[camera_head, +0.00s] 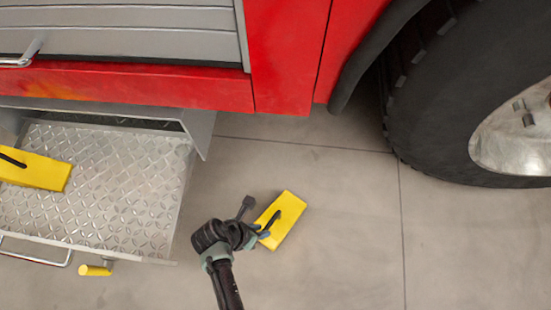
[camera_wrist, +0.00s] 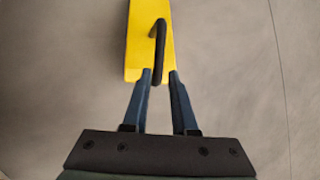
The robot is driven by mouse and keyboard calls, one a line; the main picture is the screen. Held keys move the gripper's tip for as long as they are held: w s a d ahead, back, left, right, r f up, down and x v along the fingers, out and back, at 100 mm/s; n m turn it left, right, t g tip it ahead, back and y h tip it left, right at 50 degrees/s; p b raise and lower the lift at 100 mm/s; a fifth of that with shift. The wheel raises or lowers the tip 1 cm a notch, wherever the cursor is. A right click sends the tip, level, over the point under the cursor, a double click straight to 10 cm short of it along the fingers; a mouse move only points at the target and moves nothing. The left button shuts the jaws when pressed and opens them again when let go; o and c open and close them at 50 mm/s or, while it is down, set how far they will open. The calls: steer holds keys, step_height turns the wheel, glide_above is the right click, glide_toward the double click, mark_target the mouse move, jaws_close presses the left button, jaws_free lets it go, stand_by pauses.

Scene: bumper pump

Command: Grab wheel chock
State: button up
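A yellow wheel chock (camera_head: 284,222) with a black handle lies on the floor right of the step tray. It also shows in the wrist view (camera_wrist: 138,40), with its black handle (camera_wrist: 159,45) pointing toward my gripper. My gripper (camera_head: 262,234) is at the chock's left side in the head view. In the wrist view my two blue fingers (camera_wrist: 160,74) are apart, one on each side of the handle's near end. I cannot tell whether they touch it. A second yellow chock (camera_head: 38,172) with a black handle rests on the tray at the left.
The diamond-plate tray (camera_head: 130,185) sticks out below the red truck (camera_head: 285,50). A large black tyre (camera_head: 440,110) stands at the upper right. The floor (camera_head: 350,240) between chock and tyre is clear.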

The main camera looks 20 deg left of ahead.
mark_target(268, 228)
steer(key=shift+b+x, duration=3)
steer(key=shift+x, duration=0.75)
steer(key=shift+w+a, duration=0.1)
steer(key=shift+w, duration=0.1)
jaws_close()
steer(key=shift+r, duration=0.15)
